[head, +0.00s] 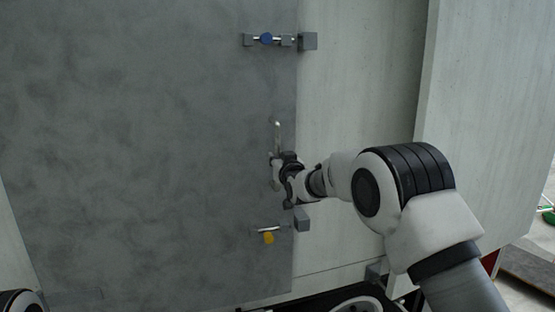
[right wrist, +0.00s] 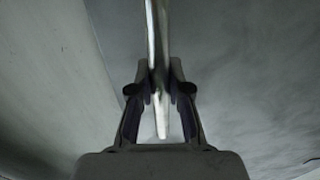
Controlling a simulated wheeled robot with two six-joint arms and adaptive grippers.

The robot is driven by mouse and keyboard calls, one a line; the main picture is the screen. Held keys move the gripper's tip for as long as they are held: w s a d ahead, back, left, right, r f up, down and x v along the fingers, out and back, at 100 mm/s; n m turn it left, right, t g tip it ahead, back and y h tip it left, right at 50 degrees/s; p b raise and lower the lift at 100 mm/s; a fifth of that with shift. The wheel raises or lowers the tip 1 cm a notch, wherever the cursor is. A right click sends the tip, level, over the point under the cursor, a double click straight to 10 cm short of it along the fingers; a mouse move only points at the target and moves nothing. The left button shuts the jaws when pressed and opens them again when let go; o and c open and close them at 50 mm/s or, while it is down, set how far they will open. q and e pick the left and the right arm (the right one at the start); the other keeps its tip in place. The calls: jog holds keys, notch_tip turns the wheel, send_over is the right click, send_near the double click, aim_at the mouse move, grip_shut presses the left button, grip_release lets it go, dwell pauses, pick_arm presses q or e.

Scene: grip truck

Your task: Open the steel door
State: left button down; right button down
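The grey steel door (head: 140,150) fills the left and middle of the head view and looks closed or nearly so. Its upright metal handle (head: 277,138) is near its right edge. My right gripper (head: 277,170) is at the handle's lower part. In the right wrist view, the gripper's fingers (right wrist: 160,95) are closed on both sides of the handle bar (right wrist: 157,40). A bolt with a blue knob (head: 266,39) is near the door's top right. A bolt with a yellow knob (head: 268,238) is below the handle. My left gripper is out of view.
A grey block (head: 307,41) on the pale frame (head: 360,80) faces the upper bolt, and another block (head: 302,219) sits near the lower one. A pale panel (head: 490,110) stands at the right, beyond my right arm. A green item (head: 548,215) lies at the far right.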

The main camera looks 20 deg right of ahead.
jog(key=shift+s+f+b, duration=0.25)
jog(key=shift+b, duration=0.2)
jog(key=s+b, duration=0.4)
jog(key=s, duration=0.2)
jog(key=shift+a+r, duration=0.15)
jog(key=shift+a, duration=0.15)
jog(key=shift+s, duration=0.15)
jog(key=s+a+b, duration=0.1)
jog(key=s+b, duration=0.3)
jog(key=s, duration=0.2)
jog(key=shift+s, duration=0.2)
jog(key=shift+a+b, duration=0.1)
jog(key=shift+b, duration=0.2)
